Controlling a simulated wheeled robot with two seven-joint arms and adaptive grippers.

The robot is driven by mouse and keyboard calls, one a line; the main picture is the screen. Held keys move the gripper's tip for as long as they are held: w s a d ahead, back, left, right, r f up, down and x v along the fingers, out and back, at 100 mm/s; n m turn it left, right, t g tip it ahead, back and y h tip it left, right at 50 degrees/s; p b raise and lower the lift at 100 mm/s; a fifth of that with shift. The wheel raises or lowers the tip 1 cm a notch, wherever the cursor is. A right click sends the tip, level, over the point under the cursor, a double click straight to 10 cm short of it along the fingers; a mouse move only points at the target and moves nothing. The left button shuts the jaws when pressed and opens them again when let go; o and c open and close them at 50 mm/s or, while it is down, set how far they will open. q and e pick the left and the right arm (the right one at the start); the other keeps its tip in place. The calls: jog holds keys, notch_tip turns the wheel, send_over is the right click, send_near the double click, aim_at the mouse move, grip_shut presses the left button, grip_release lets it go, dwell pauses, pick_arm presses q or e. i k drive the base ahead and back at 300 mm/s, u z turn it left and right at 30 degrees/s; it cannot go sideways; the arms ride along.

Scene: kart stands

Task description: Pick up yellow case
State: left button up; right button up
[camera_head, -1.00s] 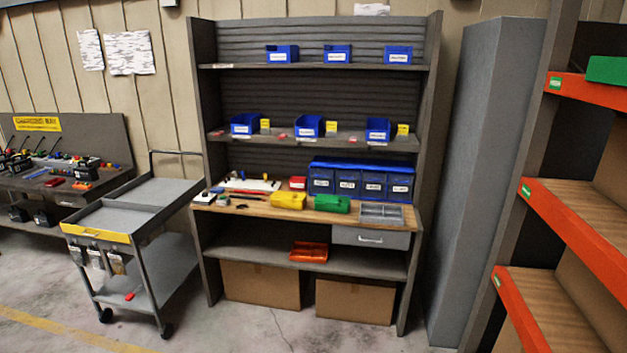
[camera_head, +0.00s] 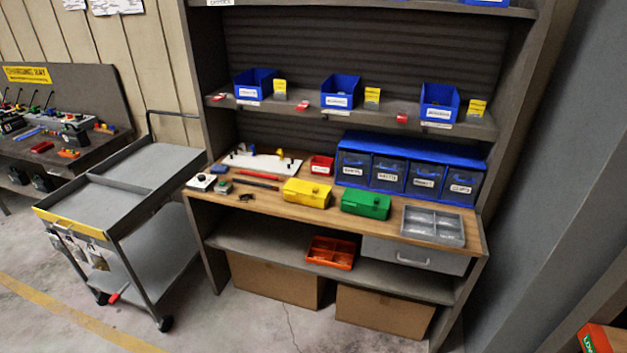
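The yellow case (camera_head: 307,193) is a small closed box lying on the wooden worktop of the workbench (camera_head: 345,216). It sits near the front edge, left of a similar green case (camera_head: 366,204), with a small gap between them. Nothing covers it in the head view. Neither of my grippers shows in the head view.
A grey divided tray (camera_head: 433,226), a red bin (camera_head: 322,165) and a blue drawer unit (camera_head: 408,171) share the worktop. An orange tray (camera_head: 331,252) lies on the lower shelf. A grey cart (camera_head: 128,216) stands at the left. Floor before the bench is clear.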

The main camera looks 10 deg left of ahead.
aim_at(319, 202)
jog(key=u, duration=1.25)
jog(key=i, duration=3)
jog(key=z, duration=1.6)
